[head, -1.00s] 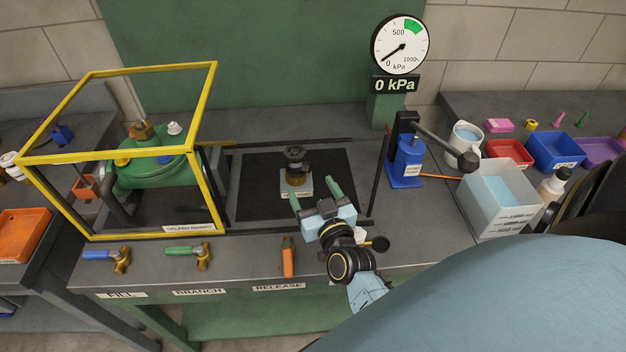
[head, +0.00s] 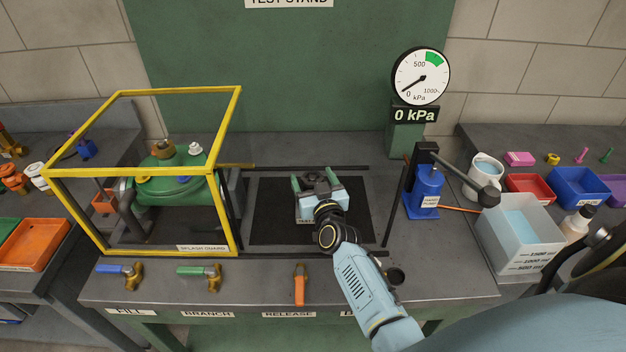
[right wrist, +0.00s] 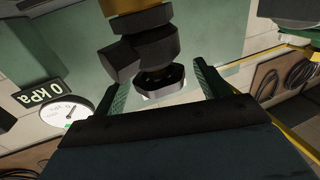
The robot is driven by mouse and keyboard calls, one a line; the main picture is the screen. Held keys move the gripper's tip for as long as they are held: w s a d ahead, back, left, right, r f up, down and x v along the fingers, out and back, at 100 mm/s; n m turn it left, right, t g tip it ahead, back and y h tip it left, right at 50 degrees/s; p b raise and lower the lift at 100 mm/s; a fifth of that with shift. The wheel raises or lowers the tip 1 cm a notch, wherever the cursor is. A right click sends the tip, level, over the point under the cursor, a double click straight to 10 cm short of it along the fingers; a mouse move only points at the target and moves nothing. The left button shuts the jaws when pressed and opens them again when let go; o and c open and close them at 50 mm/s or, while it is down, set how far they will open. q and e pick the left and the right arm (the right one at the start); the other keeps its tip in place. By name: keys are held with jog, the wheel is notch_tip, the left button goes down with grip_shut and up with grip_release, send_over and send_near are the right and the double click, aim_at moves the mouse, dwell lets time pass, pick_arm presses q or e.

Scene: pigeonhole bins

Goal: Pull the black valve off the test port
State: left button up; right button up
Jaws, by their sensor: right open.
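The black valve (right wrist: 142,48) shows large in the right wrist view, with a brass part at the top of the picture and a dark hexagonal end (right wrist: 156,80) at its other end. In the right wrist view the fingers (right wrist: 163,86) lie to either side of the hexagonal end, with gaps visible. Whether they are level with it in depth I cannot tell. My left gripper is out of view.
A yellow-framed splash guard (head: 238,170) stands left of the black mat (head: 267,225). A blue hand pump (head: 424,188) with a long lever and a water container (head: 520,255) stand at the right. The gauge (head: 421,77) reads 0 kPa.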

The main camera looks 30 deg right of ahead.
jog(key=shift+w, duration=0.1)
jog(key=shift+r, duration=0.1)
jog(key=c, duration=1.5)
jog(key=shift+r+p, duration=0.75)
jog(key=shift+p, duration=0.1)
jog(key=shift+r+p, duration=2.3)
jog(key=shift+p, duration=0.1)
